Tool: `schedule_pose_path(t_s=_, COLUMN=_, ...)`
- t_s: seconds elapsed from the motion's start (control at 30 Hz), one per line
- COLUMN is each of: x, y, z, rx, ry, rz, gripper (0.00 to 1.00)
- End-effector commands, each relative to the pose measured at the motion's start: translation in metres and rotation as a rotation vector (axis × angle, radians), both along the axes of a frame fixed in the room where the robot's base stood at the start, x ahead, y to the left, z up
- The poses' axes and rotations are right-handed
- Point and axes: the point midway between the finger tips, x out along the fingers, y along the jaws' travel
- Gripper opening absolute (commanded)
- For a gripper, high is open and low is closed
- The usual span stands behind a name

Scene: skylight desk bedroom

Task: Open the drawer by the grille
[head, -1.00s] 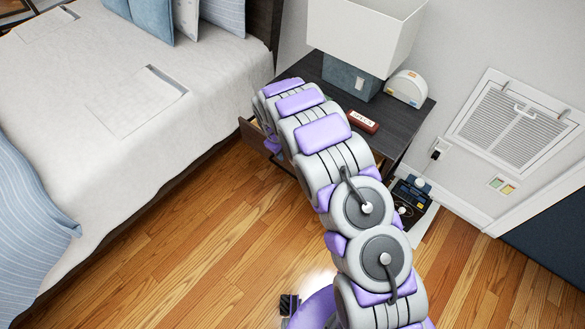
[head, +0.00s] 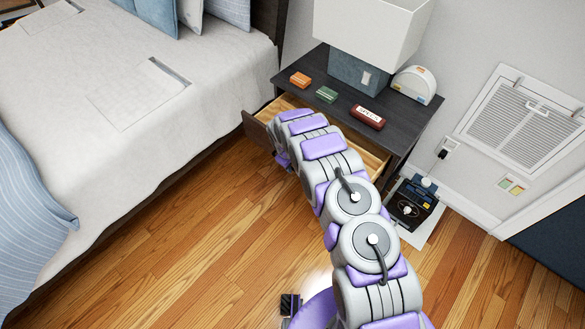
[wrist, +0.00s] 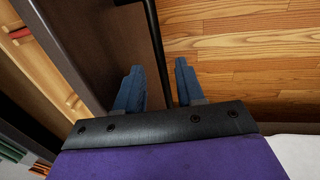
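The dark nightstand (head: 425,112) stands beside the bed, left of the white wall grille (head: 520,118). Its drawer (head: 258,130) is pulled out, with pale wood inside showing on both sides of my arm. My arm reaches across the drawer and hides the middle of its front. In the wrist view, the dark drawer front (wrist: 82,45) is at the left and a thin dark handle bar (wrist: 153,35) runs between the two blue fingers. My gripper (wrist: 158,66) is open around the bar, with a gap visible beside it.
On the nightstand top are an orange block (head: 300,80), a green block (head: 326,94), a red block (head: 368,117), a lamp (head: 365,30) and a white arched object (head: 412,84). A black device (head: 412,203) sits on the floor. The bed (head: 130,130) borders the left; wood floor in front is clear.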

Motion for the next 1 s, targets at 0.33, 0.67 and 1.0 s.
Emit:
schedule_pose_path(t_s=0.33, x=0.002, y=-0.004, z=-0.02, rx=0.001, ry=0.002, rz=-0.001, gripper=0.38)
schedule_pose_path(t_s=0.67, x=0.002, y=-0.003, z=-0.019, rx=0.0, ry=0.002, rz=0.0, gripper=0.25)
schedule_pose_path(t_s=1.0, x=0.002, y=-0.002, z=-0.019, rx=0.0, ry=0.001, rz=0.0, gripper=0.0)
